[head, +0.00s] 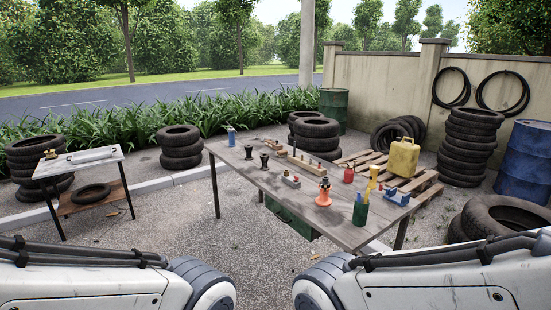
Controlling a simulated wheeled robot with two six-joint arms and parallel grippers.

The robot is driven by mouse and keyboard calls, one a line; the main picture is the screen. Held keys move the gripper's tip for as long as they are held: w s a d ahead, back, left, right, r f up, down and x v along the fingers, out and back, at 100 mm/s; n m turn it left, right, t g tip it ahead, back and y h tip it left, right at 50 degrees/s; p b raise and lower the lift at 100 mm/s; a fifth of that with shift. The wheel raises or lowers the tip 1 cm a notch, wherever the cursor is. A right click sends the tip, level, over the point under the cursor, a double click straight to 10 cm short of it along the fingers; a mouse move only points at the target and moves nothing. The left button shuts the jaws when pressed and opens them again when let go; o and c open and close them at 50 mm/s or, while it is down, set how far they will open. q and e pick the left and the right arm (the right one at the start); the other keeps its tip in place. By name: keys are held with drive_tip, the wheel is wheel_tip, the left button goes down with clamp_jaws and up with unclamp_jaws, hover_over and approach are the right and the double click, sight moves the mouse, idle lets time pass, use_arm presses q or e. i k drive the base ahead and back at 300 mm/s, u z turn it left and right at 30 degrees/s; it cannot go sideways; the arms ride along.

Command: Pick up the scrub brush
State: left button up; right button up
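A long wooden-topped table (262,181) stands in front of me. Near its front right end a yellow upright tool (370,185) stands in a green holder (361,212); it may be the scrub brush, but it is too small to tell. An orange piece with a dark top (324,193) stands left of the holder. A blue piece (397,197) lies to the right of the holder. Only upper parts of my two arms show at the bottom edge. Neither gripper is in view.
Several small fittings, including a red can (348,174), are spread along the table. A small side table (82,163) stands at left. Pallets (424,183) with a yellow jerrycan (403,158) are behind the table. Tyre stacks and a blue drum (526,165) stand at right. Gravel between the tables is clear.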

sight(284, 153)
drive_tip(key=u, duration=0.55)
drive_tip(key=i, duration=1.75)
drive_tip(key=u, duration=0.6)
drive_tip(key=i, duration=1.95)
drive_tip(key=z, duration=0.75)
drive_tip(key=i, duration=1.8)
drive_tip(key=z, duration=1.15)
drive_tip(key=i, duration=0.4)
drive_tip(key=z, duration=0.05)
